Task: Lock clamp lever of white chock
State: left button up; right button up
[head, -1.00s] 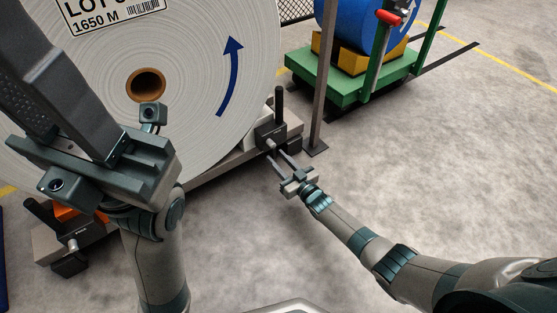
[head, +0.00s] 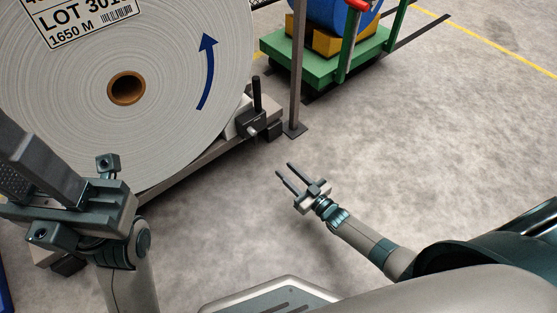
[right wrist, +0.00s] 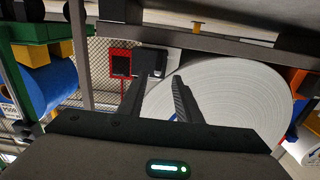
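The white chock (head: 231,131) sits against the lower right of the big paper roll (head: 170,95) in the head view. A dark clamp block (head: 250,124) is beside it, with a black lever (head: 257,95) standing upright. My right gripper (head: 284,169) is below and right of the clamp, clear of it, with its two fingers apart and nothing between them. In the right wrist view the open fingers (right wrist: 158,88) show in front of the roll (right wrist: 225,88). My left gripper (head: 42,165) is at the left, before the roll; its finger opening is unclear.
A brown-grey post (head: 298,70) stands just right of the chock. Behind it is a green cart (head: 318,68) with a blue drum (head: 330,10) on yellow supports. A rail (head: 185,168) runs below the roll. The concrete floor to the right is clear.

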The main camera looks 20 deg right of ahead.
jog(key=shift+v, duration=1.05)
